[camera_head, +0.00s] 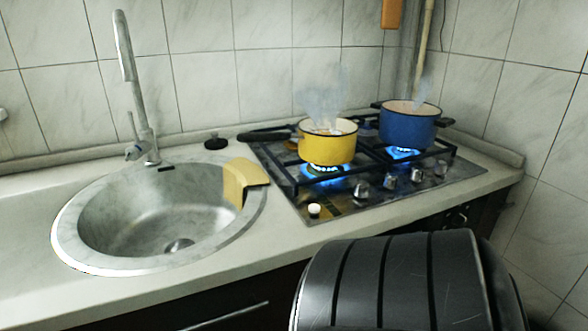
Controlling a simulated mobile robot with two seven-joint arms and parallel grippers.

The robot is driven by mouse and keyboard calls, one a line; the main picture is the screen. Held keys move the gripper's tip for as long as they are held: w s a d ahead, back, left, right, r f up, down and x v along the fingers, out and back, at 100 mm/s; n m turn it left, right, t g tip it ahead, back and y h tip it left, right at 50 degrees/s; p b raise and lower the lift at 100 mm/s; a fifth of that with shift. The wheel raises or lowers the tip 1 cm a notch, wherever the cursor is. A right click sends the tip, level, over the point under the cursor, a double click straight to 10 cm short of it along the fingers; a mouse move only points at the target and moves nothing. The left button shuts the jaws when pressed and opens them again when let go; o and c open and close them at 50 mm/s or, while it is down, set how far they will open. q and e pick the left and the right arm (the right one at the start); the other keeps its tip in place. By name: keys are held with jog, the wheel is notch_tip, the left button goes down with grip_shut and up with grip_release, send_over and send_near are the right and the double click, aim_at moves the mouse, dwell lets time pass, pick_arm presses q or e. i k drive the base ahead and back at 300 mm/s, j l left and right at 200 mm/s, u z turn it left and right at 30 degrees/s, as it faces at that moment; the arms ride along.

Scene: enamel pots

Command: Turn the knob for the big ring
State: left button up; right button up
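The gas hob (450,185) is set in the counter, with a row of small metal knobs along its front right. One knob (362,190) is near the yellow pot, with others (391,180) to its right. A small white-topped knob or button (314,211) sits at the front left corner. A yellow pot (328,148) steams over a lit blue flame (326,169) at the front left. A blue pot (408,128) steams over another lit flame (403,152) at the back right. Which ring is the biggest is unclear. Neither gripper is in view.
A round metal sink (150,225) with a tall tap (133,85) lies to the left. A yellow-tan board or cloth (245,175) overlaps its rim. A dark handle (265,134) reaches left behind the yellow pot. A dark rounded part of mine fills the lower right.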

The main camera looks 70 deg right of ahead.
aim_at(390, 183)
jog(key=z, duration=2.9)
